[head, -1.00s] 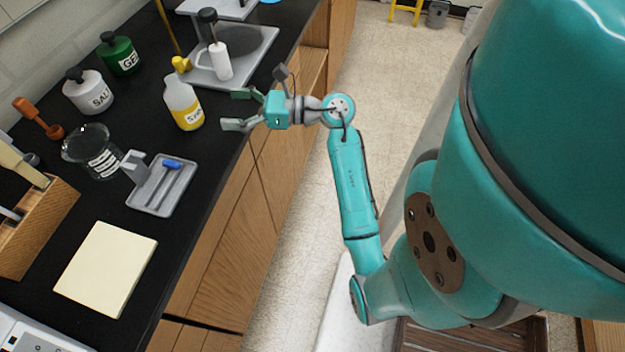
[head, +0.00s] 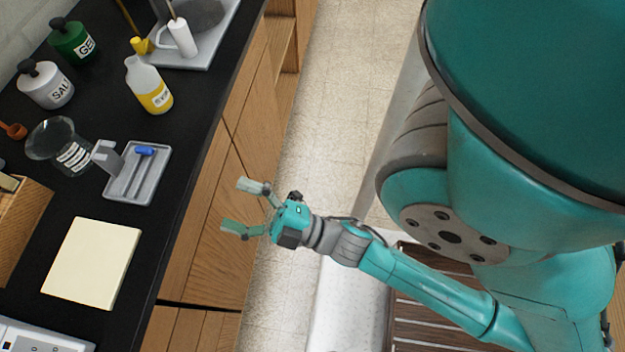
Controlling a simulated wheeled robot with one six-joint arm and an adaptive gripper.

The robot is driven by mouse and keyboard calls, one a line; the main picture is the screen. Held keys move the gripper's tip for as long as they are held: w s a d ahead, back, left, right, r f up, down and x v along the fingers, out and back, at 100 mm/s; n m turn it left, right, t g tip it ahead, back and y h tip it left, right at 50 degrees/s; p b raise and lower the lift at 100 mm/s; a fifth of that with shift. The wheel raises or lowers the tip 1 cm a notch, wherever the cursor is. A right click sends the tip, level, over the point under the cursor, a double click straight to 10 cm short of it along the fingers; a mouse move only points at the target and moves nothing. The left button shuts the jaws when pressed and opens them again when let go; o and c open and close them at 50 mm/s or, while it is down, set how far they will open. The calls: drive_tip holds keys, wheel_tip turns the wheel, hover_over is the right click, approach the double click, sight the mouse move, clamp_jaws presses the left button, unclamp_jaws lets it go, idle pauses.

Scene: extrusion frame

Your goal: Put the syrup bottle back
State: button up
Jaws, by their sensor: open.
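The syrup bottle (head: 147,85) stands upright on the black counter, left of centre in the head view. It has a clear upper body and a yellow lower part with a white label. My gripper (head: 236,207) is open and empty. It hangs in front of the counter's front edge, before the wooden cabinet doors, to the lower right of the bottle and apart from it.
A grey tray (head: 150,184) with a blue-ended tool, a glass jar (head: 58,147), a white jar (head: 47,85) and a green jar (head: 73,40) share the counter (head: 190,140). A cream pad (head: 92,262) lies nearer.

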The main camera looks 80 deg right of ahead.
drive_tip(key=s+a+f+m+g, duration=0.2)
drive_tip(key=s+f+m+g, duration=0.5)
drive_tip(key=s+f+m, duration=0.2)
drive_tip(key=s+m, duration=0.2)
drive_tip(key=s, duration=0.2)
drive_tip(key=shift+s+a+f+g, duration=0.2)
drive_tip(key=shift+s+a+g, duration=0.1)
drive_tip(key=shift+s+g, duration=0.1)
idle(1.6)
